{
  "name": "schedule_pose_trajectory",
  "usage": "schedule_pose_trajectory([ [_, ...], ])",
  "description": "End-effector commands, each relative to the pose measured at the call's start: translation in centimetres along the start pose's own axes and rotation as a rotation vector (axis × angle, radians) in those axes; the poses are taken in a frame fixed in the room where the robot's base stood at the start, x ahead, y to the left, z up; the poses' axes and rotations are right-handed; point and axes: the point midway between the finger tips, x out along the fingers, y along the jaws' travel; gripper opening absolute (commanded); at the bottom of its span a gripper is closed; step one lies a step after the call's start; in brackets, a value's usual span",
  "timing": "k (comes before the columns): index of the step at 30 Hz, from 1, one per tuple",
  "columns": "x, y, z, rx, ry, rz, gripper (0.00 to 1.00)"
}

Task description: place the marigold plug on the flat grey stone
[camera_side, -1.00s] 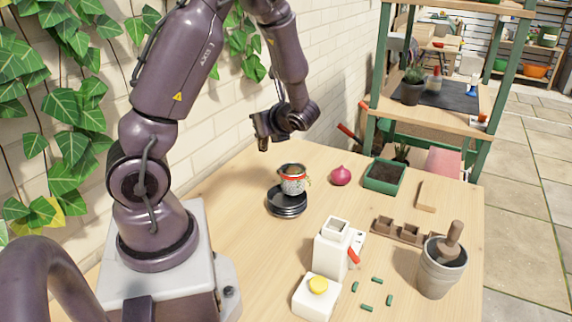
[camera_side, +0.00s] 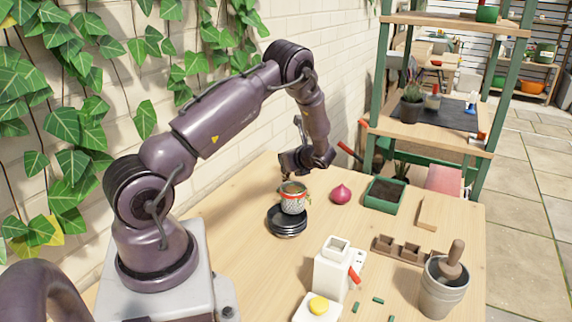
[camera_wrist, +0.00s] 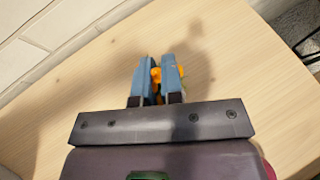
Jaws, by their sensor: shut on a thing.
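My gripper (camera_wrist: 158,62) shows in the wrist view with its two blue fingers close together on a small orange-yellow flower, the marigold plug (camera_wrist: 156,75). Most of the plug is hidden between the fingers. In the side view my gripper (camera_side: 286,178) is low over the table, close behind the clip-top jar; the plug is not clearly visible there. I cannot make out the flat grey stone in either view. Bare wood lies beyond the fingertips in the wrist view.
The jar (camera_side: 293,203) with a red seal stands at the stacked black saucers (camera_side: 288,229). A white container (camera_side: 331,277), peat pots (camera_side: 401,249) and grey pot (camera_side: 438,296) stand nearer the front.

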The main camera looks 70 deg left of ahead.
Motion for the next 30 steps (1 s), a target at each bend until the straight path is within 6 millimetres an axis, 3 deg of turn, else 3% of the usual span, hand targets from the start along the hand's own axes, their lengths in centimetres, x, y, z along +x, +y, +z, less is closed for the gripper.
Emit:
schedule_pose_trajectory([
  [3, 0.6, 0.1, -1.2, 0.0, 0.0, 0.001, 0.0],
  [15, 0.8, 0.1, -1.7, -0.002, 0.0, 0.0, 0.0],
  [19, 0.8, 0.1, -1.7, -0.002, 0.0, 0.0, 0.33],
  [30, 0.4, 0.0, -1.3, -0.003, 0.0, -0.001, 0.33],
])
